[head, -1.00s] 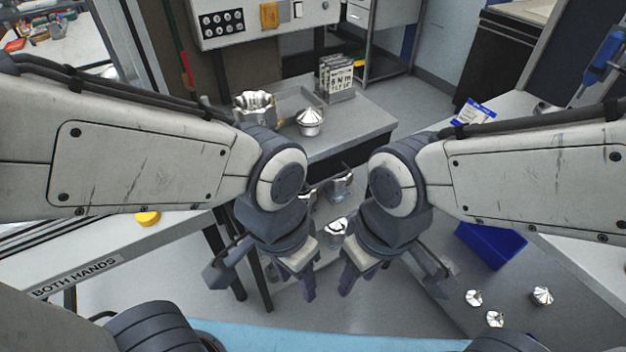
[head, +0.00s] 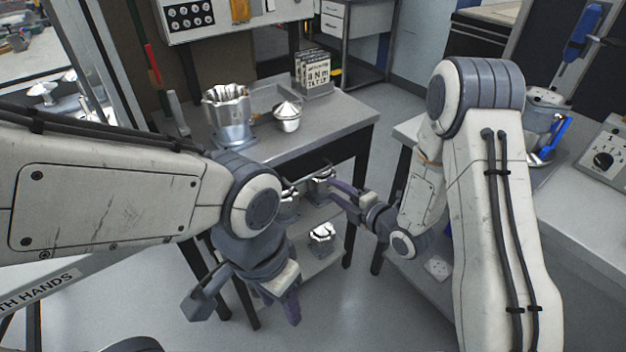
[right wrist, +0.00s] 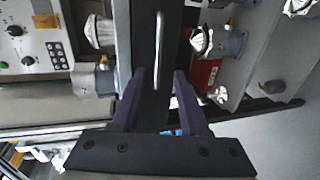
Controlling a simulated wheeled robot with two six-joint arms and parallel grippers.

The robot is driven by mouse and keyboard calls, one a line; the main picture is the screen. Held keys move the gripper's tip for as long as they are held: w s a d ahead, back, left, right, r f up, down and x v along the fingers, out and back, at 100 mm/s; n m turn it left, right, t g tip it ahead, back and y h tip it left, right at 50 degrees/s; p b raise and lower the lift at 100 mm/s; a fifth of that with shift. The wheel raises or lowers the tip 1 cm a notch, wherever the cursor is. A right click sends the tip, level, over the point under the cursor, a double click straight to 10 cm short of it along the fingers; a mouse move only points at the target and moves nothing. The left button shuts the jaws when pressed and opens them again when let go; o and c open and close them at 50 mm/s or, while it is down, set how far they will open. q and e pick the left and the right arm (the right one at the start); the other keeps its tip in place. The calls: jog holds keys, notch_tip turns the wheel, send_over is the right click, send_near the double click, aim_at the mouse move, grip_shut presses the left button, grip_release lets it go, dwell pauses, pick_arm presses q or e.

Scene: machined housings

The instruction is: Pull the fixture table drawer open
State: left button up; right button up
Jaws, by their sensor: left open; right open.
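The fixture table (head: 345,112) stands ahead with a grey top. Its dark drawer front (head: 345,150) is under the top and looks closed. A pale bar handle (right wrist: 158,50) crosses the dark front in the right wrist view. My right gripper (head: 338,190) is open near the drawer front in the head view. In the right wrist view its two fingers (right wrist: 155,80) are on either side of the handle's line, with the handle apart from them, just beyond the tips. My left gripper (head: 282,300) is open and empty, low in front of the table; its arm hides part of the table.
Metal parts (head: 322,233) stand on the lower shelf. A grey bench (head: 590,190) is at the right. The floor before the table is clear.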

aim_at(314, 176)
jog(key=x, duration=0.5)
jog(key=p+x, duration=0.1)
jog(key=x, duration=0.4)
jog(key=shift+w+r, duration=0.2)
jog(key=shift+w, duration=0.05)
grip_shut()
dwell(1.1)
